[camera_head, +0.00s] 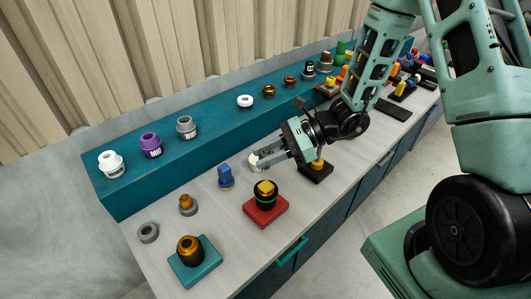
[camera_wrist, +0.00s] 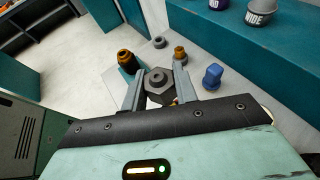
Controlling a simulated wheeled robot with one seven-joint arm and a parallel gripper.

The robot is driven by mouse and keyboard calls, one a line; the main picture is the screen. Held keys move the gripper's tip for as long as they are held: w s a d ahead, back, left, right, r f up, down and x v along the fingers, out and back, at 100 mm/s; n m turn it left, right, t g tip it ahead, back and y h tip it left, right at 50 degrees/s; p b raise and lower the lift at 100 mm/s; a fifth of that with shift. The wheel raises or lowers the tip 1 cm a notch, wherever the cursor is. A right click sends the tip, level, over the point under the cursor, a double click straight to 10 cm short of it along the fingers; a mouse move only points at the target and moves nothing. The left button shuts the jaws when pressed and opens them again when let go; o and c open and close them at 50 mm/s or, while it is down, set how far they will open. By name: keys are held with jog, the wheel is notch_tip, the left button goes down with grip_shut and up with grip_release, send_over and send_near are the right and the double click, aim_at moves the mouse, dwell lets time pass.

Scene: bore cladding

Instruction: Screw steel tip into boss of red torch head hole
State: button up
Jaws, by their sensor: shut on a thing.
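My gripper (camera_head: 258,161) is shut on a grey steel piece (camera_wrist: 157,82), hexagonal with a round hole in its end face. In the head view the held piece is mostly hidden by the fingers, with a pale part showing at the fingertips. The fingers (camera_wrist: 158,88) grip it from both sides in the wrist view. The red torch head's block (camera_head: 264,209) stands on the bench below and in front of my gripper. The held piece is above the bench, apart from this body.
A blue plug (camera_head: 225,176) stands just left of my gripper. A copper piece (camera_head: 187,203), a grey ring (camera_head: 148,232) and a teal block (camera_head: 196,268) with a bronze fitting (camera_head: 190,248) lie farther left. A raised teal shelf (camera_head: 218,134) runs behind.

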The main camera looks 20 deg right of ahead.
jog(key=shift+f, duration=0.15)
jog(key=shift+f+b, duration=2.5)
jog(key=shift+f, duration=0.25)
jog(key=shift+f+b, duration=1.35)
jog(key=shift+f, duration=0.2)
jog(key=o, duration=1.1)
jog(key=b+v, duration=0.1)
jog(key=v, duration=1.6)
jog(key=shift+s+d+r, duration=0.1)
jog(key=shift+d+r, duration=0.05)
